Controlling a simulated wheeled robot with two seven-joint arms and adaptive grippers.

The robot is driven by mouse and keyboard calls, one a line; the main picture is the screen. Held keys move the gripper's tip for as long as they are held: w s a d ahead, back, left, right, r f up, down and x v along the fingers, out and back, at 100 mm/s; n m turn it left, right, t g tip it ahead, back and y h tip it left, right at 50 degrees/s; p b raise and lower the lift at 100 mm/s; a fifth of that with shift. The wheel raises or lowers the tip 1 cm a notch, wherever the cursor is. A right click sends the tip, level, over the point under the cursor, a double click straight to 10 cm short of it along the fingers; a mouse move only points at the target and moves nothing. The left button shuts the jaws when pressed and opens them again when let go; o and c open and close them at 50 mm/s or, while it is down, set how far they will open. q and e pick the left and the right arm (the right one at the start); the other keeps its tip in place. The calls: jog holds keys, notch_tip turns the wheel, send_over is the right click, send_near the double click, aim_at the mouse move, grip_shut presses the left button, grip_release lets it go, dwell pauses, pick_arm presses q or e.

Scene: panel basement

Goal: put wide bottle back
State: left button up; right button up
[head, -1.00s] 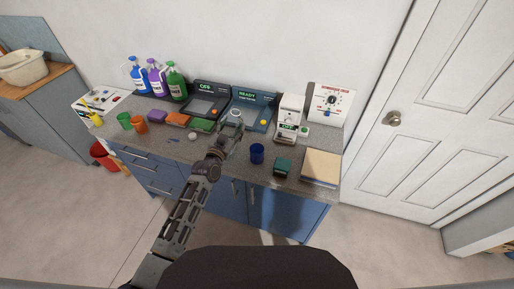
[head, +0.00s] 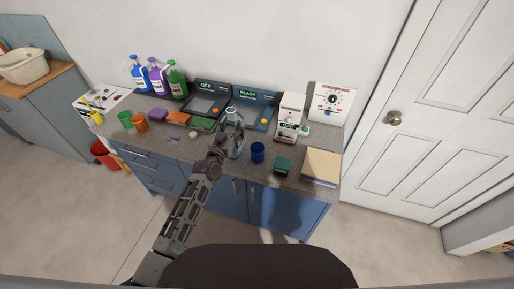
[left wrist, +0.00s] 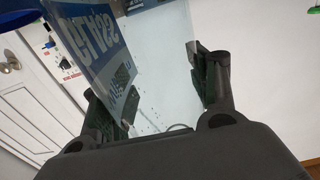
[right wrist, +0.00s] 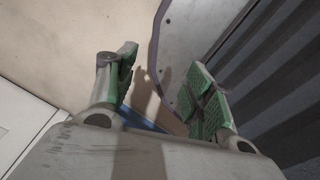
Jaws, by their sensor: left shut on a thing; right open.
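A clear, wide bottle (head: 233,119) is in my left gripper (head: 229,143), in front of the right-hand dark panel unit in the head view. In the left wrist view the clear bottle (left wrist: 165,60) fills the space between the fingers, and its blue label with large pale letters (left wrist: 92,48) faces left. My left gripper (left wrist: 160,95) is shut on it. The bottle stands close to upright; whether its base touches the counter is hidden. My right gripper (right wrist: 165,85) is open and empty, low by the floor; it is out of the head view.
Blue, purple and green jugs (head: 177,80) stand at the counter's back left. A panel unit reading READY (head: 252,104) is behind the bottle. A blue cup (head: 257,153) stands close on the right. Green and orange cups (head: 125,120) stand left. The front counter (head: 205,151) has some free room.

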pick_arm(q)
jog(key=shift+r, duration=0.1)
pick_arm(e)
jog(key=shift+d+f, duration=0.1)
pick_arm(q)
jog(key=w+r+b, duration=0.1)
jog(key=b, duration=0.1)
jog(key=shift+w+r+b, duration=0.35)
jog(key=shift+w, duration=0.05)
jog(key=shift+w+a+r+b, duration=0.1)
jog(key=shift+w+r+b, duration=0.7)
jog(key=shift+r+b, duration=0.4)
jog(key=r+b, duration=0.1)
jog(key=w+r+b, duration=0.1)
jog(key=shift+a+b, duration=0.35)
jog(key=r+b, duration=0.1)
jog(key=b, duration=0.1)
jog(key=a+r+b, duration=0.1)
jog(key=shift+w+r, duration=0.3)
jog(key=shift+w, duration=0.1)
pick_arm(e)
notch_tip(320, 180, down, 10)
jog(key=d, duration=0.2)
jog(key=shift+w+f, duration=0.25)
jog(key=shift+w, duration=0.2)
jog(key=shift+d, duration=0.1)
